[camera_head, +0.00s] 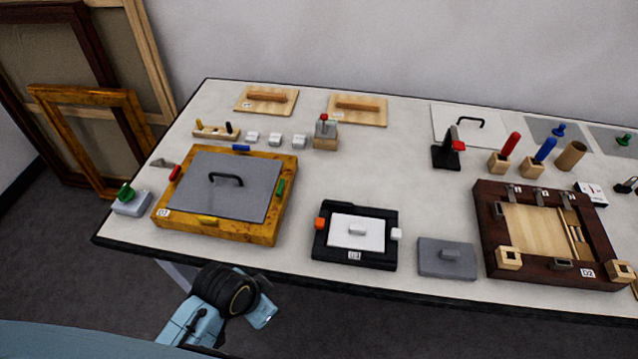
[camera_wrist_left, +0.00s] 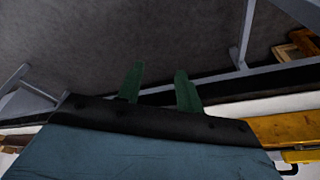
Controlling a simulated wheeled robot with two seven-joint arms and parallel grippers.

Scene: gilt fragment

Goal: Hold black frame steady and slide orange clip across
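The black frame (camera_head: 320,250) lies flat near the table's front edge, at the middle of the head view. The orange clip (camera_head: 320,223) sits on its left side. A white clip (camera_head: 397,235) sits at its right side. A white panel (camera_head: 345,238) with a small white handle lies inside the frame. My left gripper (camera_wrist_left: 160,68) shows in the left wrist view with two green fingers apart and nothing between them, over the dark floor. In the head view my left arm is in front of the table edge, left of and apart from the black frame. My right gripper is not in view.
A gilt frame (camera_head: 163,225) with a grey panel lies left of the black frame. A grey block (camera_head: 435,268) and a dark brown frame (camera_head: 487,240) lie to its right. The table (camera_head: 375,165) is clear behind the black frame. Picture frames (camera_head: 130,100) lean at the left wall.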

